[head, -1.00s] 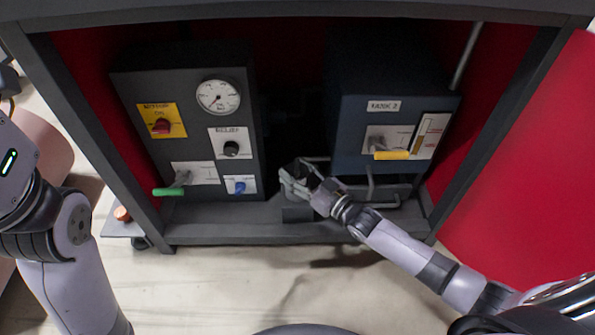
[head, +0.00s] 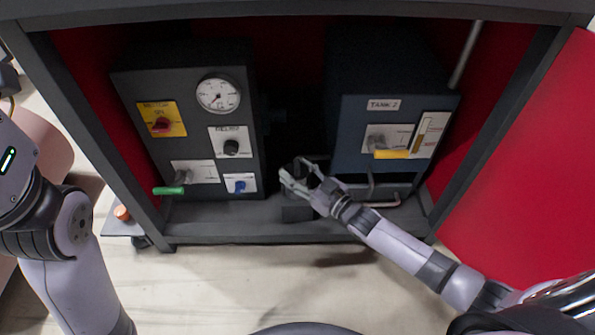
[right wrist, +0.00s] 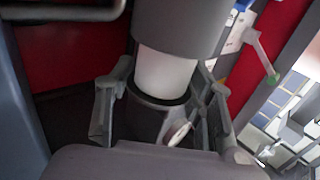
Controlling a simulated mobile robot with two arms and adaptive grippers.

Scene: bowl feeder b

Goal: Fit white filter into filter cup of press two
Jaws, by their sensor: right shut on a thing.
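In the right wrist view, a dark round filter cup (right wrist: 140,121) stands between the two fingers of my right gripper (right wrist: 163,112). The gripper is shut on it. The white filter (right wrist: 166,74) is a smooth cylinder, its lower end at the cup's open mouth and its upper end inside a grey cylindrical housing (right wrist: 178,24) above. How deep the filter sits in the cup is hidden. In the head view, my right gripper (head: 298,180) is low in the cabinet, between the two panels; filter and cup are hard to make out there. My left gripper is out of the picture.
A control panel (head: 200,140) with gauge, knobs and a green-handled lever (head: 170,190) stands left of the gripper. A blue-grey tank box (head: 355,130) with a yellow lever (head: 391,154) stands close on the right. The cabinet's bottom edge (head: 230,238) runs below.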

